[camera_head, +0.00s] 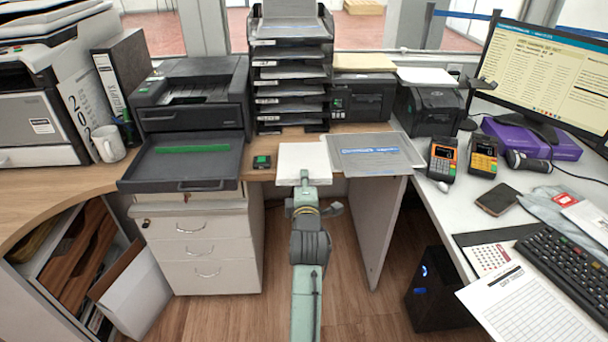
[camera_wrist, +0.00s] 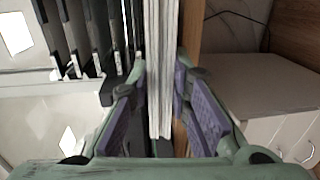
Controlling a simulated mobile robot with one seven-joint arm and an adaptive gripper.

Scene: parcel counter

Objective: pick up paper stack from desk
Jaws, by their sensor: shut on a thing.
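The paper stack (camera_head: 300,158) is a white block of sheets at the front edge of the wooden desk, in the middle of the head view. In the wrist view the paper stack (camera_wrist: 160,70) shows edge-on as a thick band of pale layers between my fingers. My gripper (camera_wrist: 158,110) is shut on the stack, with a purple-padded finger on each side. In the head view my gripper (camera_head: 305,185) is at the near edge of the stack, and its fingertips are hard to make out. I cannot tell whether the stack is clear of the desk.
A grey plastic mailer (camera_head: 375,154) lies just right of the stack. A small black and green item (camera_head: 261,162) and a dark printer tray (camera_head: 185,160) are to the left. Stacked letter trays (camera_head: 291,75) stand behind. Drawers (camera_head: 200,250) are below left.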

